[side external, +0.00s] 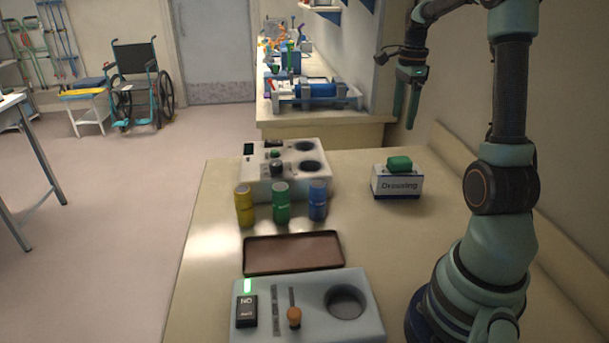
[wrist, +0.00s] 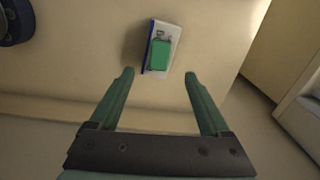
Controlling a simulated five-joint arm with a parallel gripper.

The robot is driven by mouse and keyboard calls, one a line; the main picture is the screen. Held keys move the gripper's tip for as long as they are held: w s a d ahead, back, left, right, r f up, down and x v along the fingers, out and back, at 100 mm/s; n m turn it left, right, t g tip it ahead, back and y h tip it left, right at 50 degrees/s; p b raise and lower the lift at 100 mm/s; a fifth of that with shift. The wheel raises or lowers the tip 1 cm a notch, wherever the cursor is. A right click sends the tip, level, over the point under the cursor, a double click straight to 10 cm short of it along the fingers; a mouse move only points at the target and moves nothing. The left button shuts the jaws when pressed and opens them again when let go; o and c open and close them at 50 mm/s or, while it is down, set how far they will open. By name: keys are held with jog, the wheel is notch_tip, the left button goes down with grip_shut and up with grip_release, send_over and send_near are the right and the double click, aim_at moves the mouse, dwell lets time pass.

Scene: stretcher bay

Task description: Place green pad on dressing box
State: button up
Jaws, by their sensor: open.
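The green pad (side external: 399,163) rests on top of the white and blue dressing box (side external: 396,186), which stands on the table and carries the word "Dressing". In the wrist view the green pad (wrist: 160,54) lies on the box (wrist: 175,36), toward its near end. My gripper (side external: 406,108) is raised above the table, behind the box in the side view. Its fingers are apart with nothing between them. In the wrist view the gripper (wrist: 158,78) has its fingertips on either side, short of the pad and not touching it.
Yellow (side external: 244,206), green (side external: 281,202) and blue (side external: 317,200) cylinders stand by a white device (side external: 255,188). A brown tray (side external: 292,253) and a grey control panel (side external: 310,325) are nearer. The table (side external: 410,235) is clear around the box. A raised ledge (side external: 560,235) runs along its right side.

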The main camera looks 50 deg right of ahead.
jog(key=w+a+r+n+t+h, duration=0.1)
jog(key=w+a+r+n+t, duration=0.1)
jog(key=a+n, duration=0.85)
jog(key=w+a+r+n+t, duration=0.1)
jog(key=w+a+r+n, duration=0.15)
jog(key=a+n, duration=0.75)
jog(key=s+a+n+t, duration=0.1)
jog(key=s+a+n, duration=0.1)
jog(key=a, duration=0.4)
jog(key=s+a+f+n+t+y, duration=0.1)
jog(key=s+a+n, duration=0.1)
jog(key=a+n, duration=0.2)
jog(key=shift+a+f, duration=0.15)
jog(key=shift+a, duration=0.85)
